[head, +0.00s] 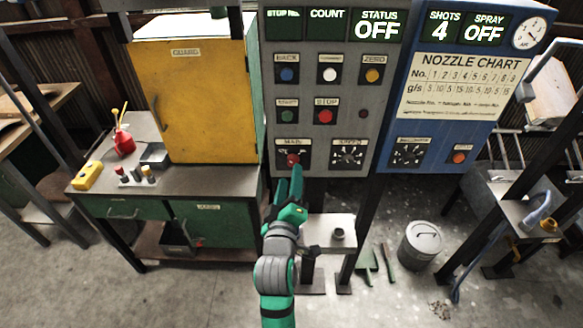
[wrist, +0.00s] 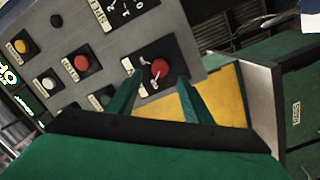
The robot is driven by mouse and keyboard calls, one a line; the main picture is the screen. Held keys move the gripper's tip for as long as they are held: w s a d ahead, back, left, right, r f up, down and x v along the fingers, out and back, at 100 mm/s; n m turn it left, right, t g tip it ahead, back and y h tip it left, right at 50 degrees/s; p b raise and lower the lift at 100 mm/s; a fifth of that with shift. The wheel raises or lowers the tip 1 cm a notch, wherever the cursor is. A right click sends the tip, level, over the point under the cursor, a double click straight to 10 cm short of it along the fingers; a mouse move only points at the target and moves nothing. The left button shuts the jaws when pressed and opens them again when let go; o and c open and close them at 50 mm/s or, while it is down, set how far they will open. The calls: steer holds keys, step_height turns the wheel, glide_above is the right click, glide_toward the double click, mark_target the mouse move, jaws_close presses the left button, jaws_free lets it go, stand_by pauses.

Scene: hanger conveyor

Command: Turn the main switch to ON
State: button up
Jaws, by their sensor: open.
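The main switch (head: 292,159) is a red knob on a dark plate labelled MAIN, low on the left of the grey control panel (head: 328,60). My gripper (head: 290,180) is open and reaches up to the panel just below and in front of the knob. In the wrist view the red knob (wrist: 160,67) shows between and beyond the two green fingertips (wrist: 160,80), one to each side of it. Whether the fingers reach around the knob or touch it, I cannot tell. The status display (head: 378,24) reads OFF.
A speed dial (head: 347,154) sits right of the main switch, and a red stop button (head: 325,116) sits above. A yellow guard cabinet (head: 200,95) stands on a bench at left. A small table (head: 322,228) and a bucket (head: 421,244) stand below.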

mark_target(292, 163)
steer(key=shift+w+d, duration=0.15)
steer(key=shift+w, duration=1.1)
steer(key=shift+w+d, duration=0.1)
steer(key=shift+w, duration=1.15)
steer(key=shift+c, duration=0.7)
steer(key=c, duration=0.9)
